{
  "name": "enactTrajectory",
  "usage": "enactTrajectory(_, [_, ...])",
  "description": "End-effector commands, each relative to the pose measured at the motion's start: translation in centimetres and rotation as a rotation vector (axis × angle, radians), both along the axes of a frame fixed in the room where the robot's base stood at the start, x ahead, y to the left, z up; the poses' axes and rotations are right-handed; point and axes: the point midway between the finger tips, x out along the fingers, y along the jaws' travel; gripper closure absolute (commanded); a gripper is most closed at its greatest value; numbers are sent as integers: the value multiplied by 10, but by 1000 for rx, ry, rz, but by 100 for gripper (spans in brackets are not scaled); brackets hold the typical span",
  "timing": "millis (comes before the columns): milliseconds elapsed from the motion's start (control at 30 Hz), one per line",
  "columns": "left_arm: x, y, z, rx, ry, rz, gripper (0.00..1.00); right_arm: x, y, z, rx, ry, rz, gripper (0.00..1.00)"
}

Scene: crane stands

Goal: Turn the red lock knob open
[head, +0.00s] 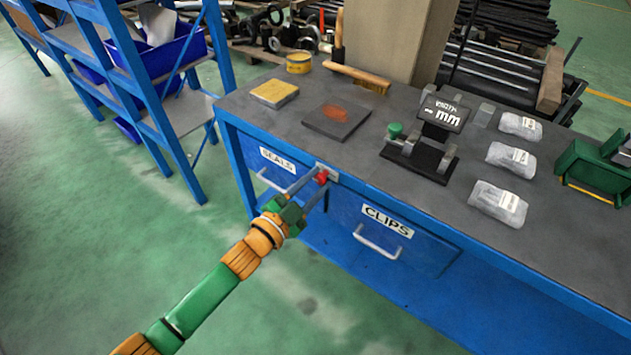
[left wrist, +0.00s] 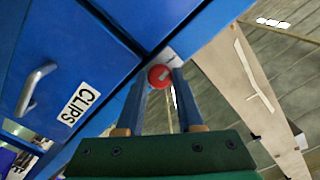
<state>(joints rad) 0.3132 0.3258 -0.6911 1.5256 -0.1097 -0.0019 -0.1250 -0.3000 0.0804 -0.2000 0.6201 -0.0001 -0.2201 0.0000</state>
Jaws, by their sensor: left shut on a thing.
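The red lock knob (head: 321,177) is on a small metal plate at the front edge of the blue workbench, between the SEALS drawer (head: 268,170) and the CLIPS drawer (head: 392,232). My left gripper (head: 318,182) reaches it from the front, with one finger on each side. In the left wrist view the round red knob (left wrist: 160,77) sits between the fingertips of my left gripper (left wrist: 161,82), which is shut on it. A pale mark shows on the knob's face. Both drawers look closed. My right gripper is in neither view.
The grey bench top (head: 300,105) holds a yellow-topped block (head: 274,93), a dark plate with a reddish patch (head: 336,120), a brush (head: 357,76), a gauge with a display (head: 440,115) and several clear bags (head: 498,202). A blue shelf rack (head: 165,105) stands left. The green floor in front is clear.

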Motion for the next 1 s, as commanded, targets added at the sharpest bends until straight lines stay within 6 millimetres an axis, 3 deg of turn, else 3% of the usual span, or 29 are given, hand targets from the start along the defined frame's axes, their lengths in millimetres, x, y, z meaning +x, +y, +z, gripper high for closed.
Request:
enactTrajectory(700, [-1, 0, -5, 63, -31, 1, 100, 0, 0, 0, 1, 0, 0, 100])
enactTrajectory(733, [-1, 0, -5, 63, -31, 1, 61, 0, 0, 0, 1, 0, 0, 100])
enactTrajectory(833, [-1, 0, -5, 62, -32, 1, 34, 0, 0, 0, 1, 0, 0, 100])
enactTrajectory(1000, [0, 0, -3, 59, -36, 1, 34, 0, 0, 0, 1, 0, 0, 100])
